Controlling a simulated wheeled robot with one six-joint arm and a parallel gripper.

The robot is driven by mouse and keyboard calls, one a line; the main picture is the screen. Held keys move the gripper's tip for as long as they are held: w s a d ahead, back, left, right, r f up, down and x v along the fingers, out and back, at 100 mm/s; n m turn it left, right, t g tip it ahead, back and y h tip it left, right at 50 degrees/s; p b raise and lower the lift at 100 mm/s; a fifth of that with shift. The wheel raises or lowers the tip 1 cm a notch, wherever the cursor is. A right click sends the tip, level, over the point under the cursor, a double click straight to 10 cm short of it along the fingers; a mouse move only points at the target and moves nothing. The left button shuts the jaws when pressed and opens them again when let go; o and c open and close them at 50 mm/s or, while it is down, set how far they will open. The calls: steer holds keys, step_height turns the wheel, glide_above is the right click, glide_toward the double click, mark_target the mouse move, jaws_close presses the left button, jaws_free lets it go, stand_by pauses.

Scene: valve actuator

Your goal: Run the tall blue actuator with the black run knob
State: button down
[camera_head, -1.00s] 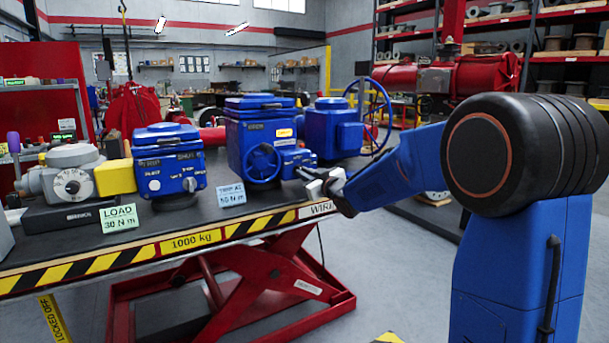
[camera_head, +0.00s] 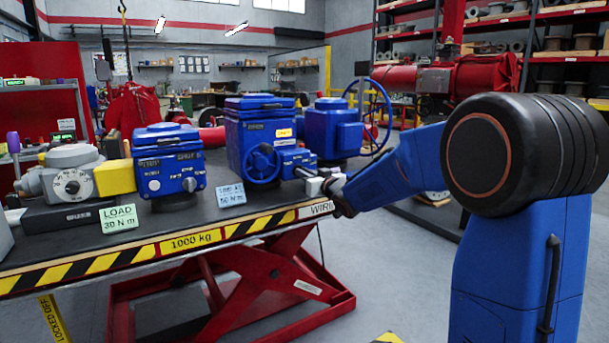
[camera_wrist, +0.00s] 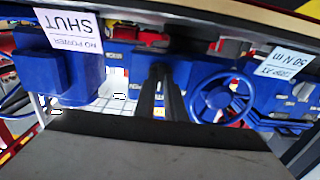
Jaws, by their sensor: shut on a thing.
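The tall blue actuator (camera_head: 245,135) stands on the bench, with a blue handwheel (camera_head: 262,163) on its front. The handwheel also shows right of centre in the wrist view (camera_wrist: 222,98). A small blue control box (camera_head: 297,158) juts from the actuator's right side. My gripper (camera_head: 302,172) is at the front of this box, its fingers close together and pointing at it. In the wrist view the fingers (camera_wrist: 162,75) reach the blue housing. My gripper is shut on what appears to be the black run knob, which the fingers hide.
A shorter blue actuator (camera_head: 168,165) and a grey dial unit (camera_head: 72,183) with a yellow coupling stand to the left. Another blue actuator (camera_head: 333,128) stands behind right. A 50 N m card (camera_head: 230,194) and a LOAD card (camera_head: 119,218) stand at the bench's striped front edge.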

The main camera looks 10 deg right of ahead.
steer(key=c, duration=1.8)
jaws_free()
steer(key=shift+s, duration=0.1)
steer(key=v, duration=1.7)
steer(key=shift+s, duration=0.1)
steer(key=s+d+f+m+g+h, duration=0.2)
steer(key=s+d+f+g+h, duration=0.15)
steer(key=s, duration=0.45)
steer(key=s+d+f+m+g+h, duration=0.2)
steer(key=s+d+f+h, duration=0.15)
steer(key=s, duration=0.35)
steer(key=s+a+f+g, duration=0.2)
steer(key=s+f, duration=0.1)
steer(key=s, duration=0.5)
steer(key=s+a+f+g+y, duration=0.1)
steer(key=s+f, duration=0.3)
steer(key=s, duration=0.4)
steer(key=s+a+f+g, duration=0.2)
steer(key=s+f+g, duration=0.1)
steer(key=s, duration=0.5)
steer(key=shift+s+a+f+g, duration=0.2)
steer(key=shift+a+g, duration=0.1)
steer(key=shift+g, duration=0.15)
